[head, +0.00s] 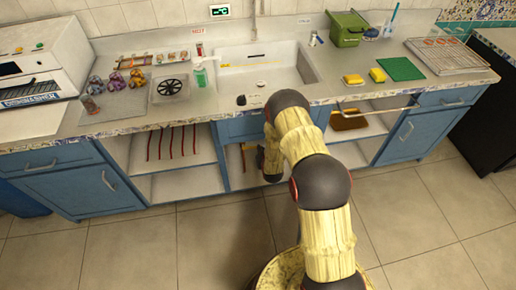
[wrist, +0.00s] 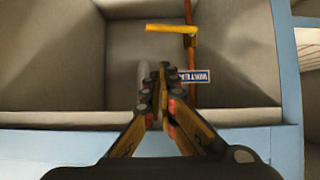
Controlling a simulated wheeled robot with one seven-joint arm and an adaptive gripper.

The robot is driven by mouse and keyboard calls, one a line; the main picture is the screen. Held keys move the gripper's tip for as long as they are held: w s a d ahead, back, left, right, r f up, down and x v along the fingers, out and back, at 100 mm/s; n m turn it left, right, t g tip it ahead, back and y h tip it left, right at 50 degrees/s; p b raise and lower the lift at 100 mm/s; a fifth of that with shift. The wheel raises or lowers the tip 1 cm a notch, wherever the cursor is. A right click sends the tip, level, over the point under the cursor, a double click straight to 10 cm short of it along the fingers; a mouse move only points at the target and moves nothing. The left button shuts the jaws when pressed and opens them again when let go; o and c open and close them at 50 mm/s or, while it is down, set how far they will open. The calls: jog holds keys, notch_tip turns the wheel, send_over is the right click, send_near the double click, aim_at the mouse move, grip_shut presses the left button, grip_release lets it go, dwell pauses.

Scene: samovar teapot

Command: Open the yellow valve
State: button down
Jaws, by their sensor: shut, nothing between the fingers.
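The yellow valve (wrist: 172,28) shows in the wrist view as a flat lever handle. It lies roughly crosswise to a copper pipe (wrist: 190,48) and extends left from it. In the picture the tips lie below the lever with a visible gap. In the head view my arm's end is inside the cabinet opening, and the fingers are hard to make out there.
A blue label (wrist: 196,76) sits beside the pipe, right of my fingertips. Grey cabinet walls and a blue frame (wrist: 288,75) bound the space closely. Above are the counter and sink (head: 262,68). The tiled floor is clear.

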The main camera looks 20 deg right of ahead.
jog(key=shift+d+f+t, duration=0.15)
jog(key=shift+f+t, duration=0.15)
jog(key=shift+f, duration=0.15)
jog(key=s+f+b+x, duration=0.1)
jog(key=b+x, duration=0.5)
jog(key=x, duration=0.7)
jog(key=shift+s+f, duration=0.25)
jog(key=shift+f, duration=0.45)
jog(key=shift+f, duration=0.1)
